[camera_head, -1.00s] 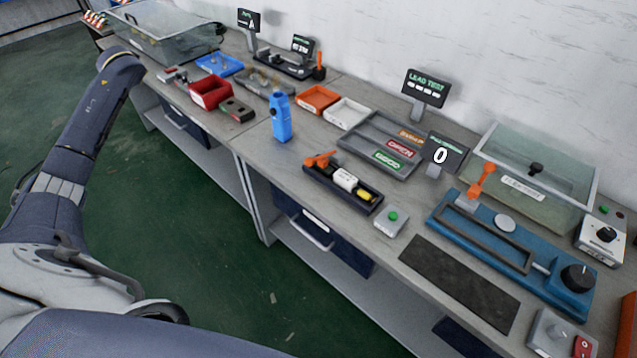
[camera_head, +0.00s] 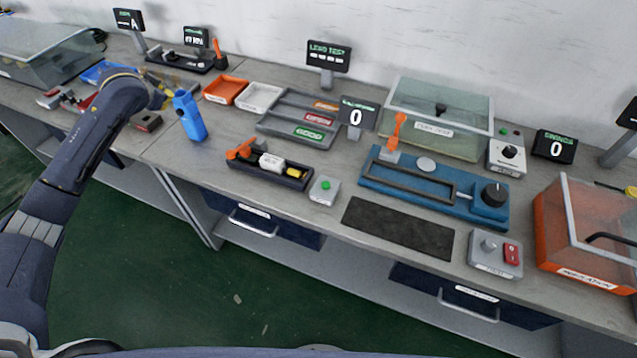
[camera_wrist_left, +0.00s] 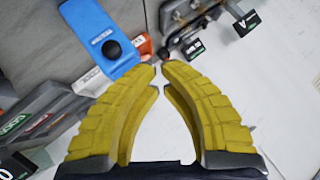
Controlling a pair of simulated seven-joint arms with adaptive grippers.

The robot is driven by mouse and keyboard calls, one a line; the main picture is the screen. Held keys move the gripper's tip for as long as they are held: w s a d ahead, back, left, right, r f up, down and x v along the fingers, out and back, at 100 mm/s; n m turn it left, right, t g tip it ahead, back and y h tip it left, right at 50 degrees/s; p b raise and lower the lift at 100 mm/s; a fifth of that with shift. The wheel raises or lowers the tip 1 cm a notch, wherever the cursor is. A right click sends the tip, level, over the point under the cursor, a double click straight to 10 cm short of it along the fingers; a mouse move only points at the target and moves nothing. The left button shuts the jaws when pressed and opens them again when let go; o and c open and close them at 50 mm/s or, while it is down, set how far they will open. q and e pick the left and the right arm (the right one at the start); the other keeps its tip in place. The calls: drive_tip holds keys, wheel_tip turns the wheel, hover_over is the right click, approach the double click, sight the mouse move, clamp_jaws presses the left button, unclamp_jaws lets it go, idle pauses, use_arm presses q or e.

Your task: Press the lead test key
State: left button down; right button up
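A small grey box with a green button (camera_head: 325,186) sits near the bench's front edge, right of a dark tray with an orange clamp. The display reading LEAD TEST (camera_head: 328,56) stands at the back by the wall. My left gripper (camera_head: 166,98) has yellow fingers and is raised over the bench, left of the button box. In the left wrist view the fingertips (camera_wrist_left: 160,70) nearly meet, with nothing between them. The button is not seen in that view. My right gripper is not in view.
An upright blue device (camera_head: 190,118) stands beside my left gripper; its blue body also shows in the left wrist view (camera_wrist_left: 95,30). The dark tray (camera_head: 268,168), a blue fixture (camera_head: 375,181) and a dark mat (camera_head: 400,228) surround the button box.

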use_arm(q)
drive_tip(key=d+f+m+h, duration=0.1)
drive_tip(key=d+m+h, duration=0.2)
drive_tip(key=d, duration=1.4)
drive_tip(key=m+g+h, duration=0.5)
drive_tip(key=m, duration=0.4)
hover_over(326, 185)
drive_tip(key=w+d, duration=0.1)
wheel_tip(326, 185, down, 3)
drive_tip(key=shift+w+d, duration=0.15)
drive_tip(key=shift+w, duration=0.05)
drive_tip(key=shift+f, duration=0.1)
drive_tip(key=shift+f, duration=4.35)
drive_tip(key=shift+f, duration=0.25)
drive_tip(key=shift+f, duration=0.2)
